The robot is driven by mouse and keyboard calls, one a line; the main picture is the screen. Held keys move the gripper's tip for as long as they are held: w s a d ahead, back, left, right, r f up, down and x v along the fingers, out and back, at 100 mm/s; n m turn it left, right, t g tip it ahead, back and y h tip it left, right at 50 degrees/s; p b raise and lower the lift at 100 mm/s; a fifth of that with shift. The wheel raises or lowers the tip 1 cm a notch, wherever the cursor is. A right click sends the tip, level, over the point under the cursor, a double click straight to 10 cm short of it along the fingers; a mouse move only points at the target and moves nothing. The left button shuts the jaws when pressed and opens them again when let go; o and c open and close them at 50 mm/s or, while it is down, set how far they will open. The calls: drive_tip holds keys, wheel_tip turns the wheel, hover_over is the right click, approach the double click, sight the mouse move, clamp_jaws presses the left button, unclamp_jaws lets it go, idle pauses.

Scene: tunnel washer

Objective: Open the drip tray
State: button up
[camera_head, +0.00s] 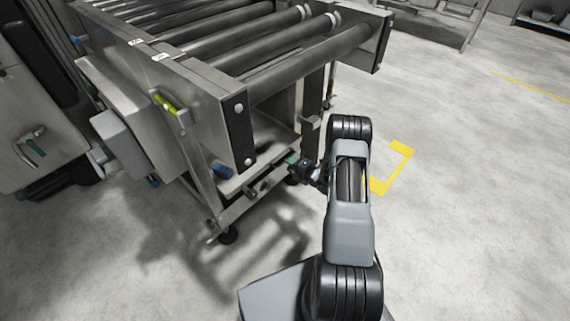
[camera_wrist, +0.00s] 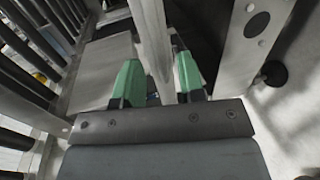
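The drip tray (camera_head: 228,184) looks like the shallow grey metal tray low under the roller conveyor, with a dark handle-like part at its front edge (camera_head: 250,191). My gripper (camera_head: 293,163) is low at the right part of that front edge, near a conveyor leg. In the wrist view its green fingertips (camera_wrist: 157,72) are apart. A pale metal bar (camera_wrist: 152,38) runs between them in the picture; I cannot tell whether they touch it. My palm hides the bar's lower end. The tray's handle is not clear in the wrist view.
The roller conveyor (camera_head: 205,75) stands above the tray on metal legs. A yellow-green part (camera_head: 166,103) is on its side. A control cabinet (camera_head: 35,140) stands at the left. The concrete floor (camera_head: 480,200) at the right is clear, with yellow markings.

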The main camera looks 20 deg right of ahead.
drive_tip(key=shift+b+x, duration=0.4)
drive_tip(key=shift+x, duration=1.5)
drive_tip(key=shift+c, duration=0.4)
clamp_jaws()
drive_tip(key=shift+d, duration=0.1)
